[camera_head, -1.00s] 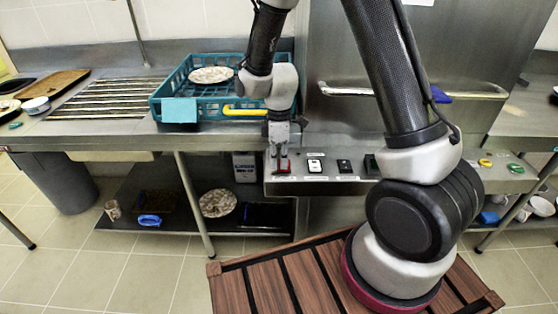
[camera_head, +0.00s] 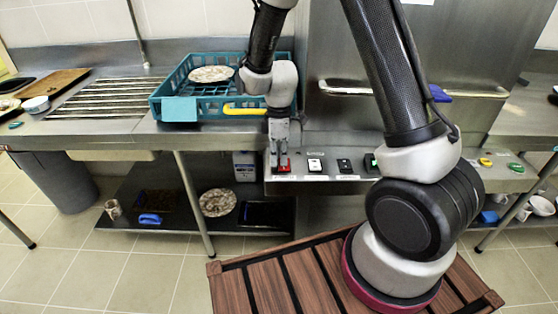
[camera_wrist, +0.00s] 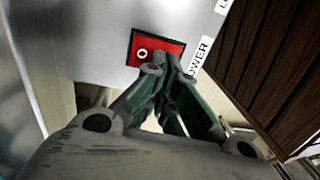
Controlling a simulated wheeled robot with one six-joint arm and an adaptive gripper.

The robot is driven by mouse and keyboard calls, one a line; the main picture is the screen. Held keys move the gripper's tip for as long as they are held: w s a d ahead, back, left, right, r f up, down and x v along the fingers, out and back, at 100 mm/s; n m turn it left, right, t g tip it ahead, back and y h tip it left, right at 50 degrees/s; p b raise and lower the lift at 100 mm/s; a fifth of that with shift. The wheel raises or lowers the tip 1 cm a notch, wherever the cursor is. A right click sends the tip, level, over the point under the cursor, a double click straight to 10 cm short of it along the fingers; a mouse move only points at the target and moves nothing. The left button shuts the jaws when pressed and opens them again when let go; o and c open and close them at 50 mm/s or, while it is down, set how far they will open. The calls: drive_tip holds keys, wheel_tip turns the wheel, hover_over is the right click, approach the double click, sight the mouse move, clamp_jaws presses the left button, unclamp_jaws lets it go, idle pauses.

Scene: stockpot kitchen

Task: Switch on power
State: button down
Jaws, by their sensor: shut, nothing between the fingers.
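The red power switch (camera_head: 285,166) sits at the left end of the sloped metal control panel (camera_head: 322,178). In the wrist view the switch (camera_wrist: 142,52) is a red rocker with a white ring mark in a black frame. A white label (camera_wrist: 201,57) ending in "OWER" is beside it. My gripper (camera_head: 279,165) points down at the switch, and its fingers are shut and empty. In the wrist view the fingertips (camera_wrist: 165,66) overlap the switch's lower right edge; I cannot tell whether they touch it. A green light (camera_head: 371,160) shows on the panel, partly hidden by my arm.
A white switch (camera_head: 315,164) and a black switch (camera_head: 344,165) are right of the red one. A teal dish rack (camera_head: 180,92) with a plate (camera_head: 211,74) stands above left. A metal handle bar (camera_head: 345,88) crosses the machine front.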

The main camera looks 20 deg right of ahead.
sight(279, 169)
drive_tip(key=shift+r, duration=0.1)
wheel_tip(279, 169, up, 14)
drive_tip(key=s, duration=0.1)
drive_tip(key=shift+s+a, duration=0.25)
drive_tip(key=shift+s, duration=0.05)
idle(0.3)
